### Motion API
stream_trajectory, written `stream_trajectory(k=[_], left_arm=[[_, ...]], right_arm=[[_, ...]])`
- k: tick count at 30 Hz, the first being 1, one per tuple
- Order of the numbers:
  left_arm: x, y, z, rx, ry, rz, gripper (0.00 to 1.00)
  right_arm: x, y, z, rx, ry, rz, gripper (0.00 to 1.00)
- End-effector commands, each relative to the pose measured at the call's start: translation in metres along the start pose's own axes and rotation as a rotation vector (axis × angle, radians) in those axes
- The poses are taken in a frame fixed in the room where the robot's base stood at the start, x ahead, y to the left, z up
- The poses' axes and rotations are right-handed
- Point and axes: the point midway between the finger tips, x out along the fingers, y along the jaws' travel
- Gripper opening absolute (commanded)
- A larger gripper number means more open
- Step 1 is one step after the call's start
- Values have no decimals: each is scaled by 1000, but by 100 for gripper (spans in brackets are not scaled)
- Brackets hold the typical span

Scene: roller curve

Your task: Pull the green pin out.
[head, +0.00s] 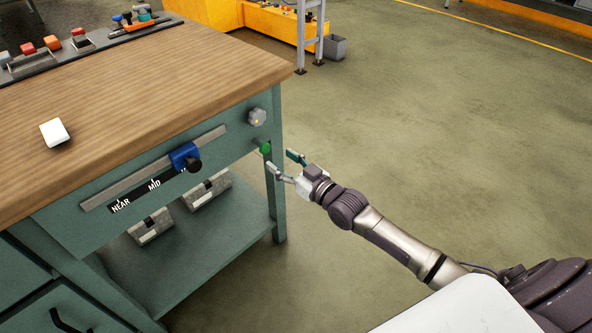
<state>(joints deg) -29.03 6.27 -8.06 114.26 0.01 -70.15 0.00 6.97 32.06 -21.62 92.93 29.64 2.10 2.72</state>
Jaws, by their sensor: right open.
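The green pin (265,148) is a small round knob on the front face of the workbench, near its right corner and below a grey knob. My right gripper (281,161) reaches in from the right, just right of the pin. Its two fingers are spread, one near the pin's lower side and one farther right. The gripper is open and looks empty; I cannot tell whether a finger touches the pin. My left gripper does not show.
The workbench (130,90) has a wooden top with a white block (54,132). A blue slider (185,157) sits on a rail marked NEAR and MID on its front. A grey knob (257,117) is above the pin. The floor (430,130) to the right is clear.

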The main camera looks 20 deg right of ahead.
Motion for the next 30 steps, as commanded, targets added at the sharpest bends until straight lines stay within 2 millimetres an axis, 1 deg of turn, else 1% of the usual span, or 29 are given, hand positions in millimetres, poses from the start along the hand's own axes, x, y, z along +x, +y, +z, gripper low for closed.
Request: stream_trajectory(k=[1, 3, 6, 9, 14, 26, 29, 30], left_arm=[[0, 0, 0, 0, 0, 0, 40], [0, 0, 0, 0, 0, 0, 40], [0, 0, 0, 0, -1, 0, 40], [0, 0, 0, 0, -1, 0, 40], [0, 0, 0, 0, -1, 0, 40], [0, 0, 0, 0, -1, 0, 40], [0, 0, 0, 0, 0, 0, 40], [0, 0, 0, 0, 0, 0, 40]], right_arm=[[-12, 0, 1, -2, -3, -1, 59], [-25, 0, 2, -1, -3, 0, 59], [-40, 0, 1, -1, -2, 0, 59], [-50, 0, 1, 0, -2, 0, 59], [-55, 0, 0, -1, -1, 0, 59], [-55, 0, 0, 0, 0, 0, 59], [-56, -4, 7, 3, -24, 1, 59], [-59, -8, 16, 6, -54, 3, 59]])
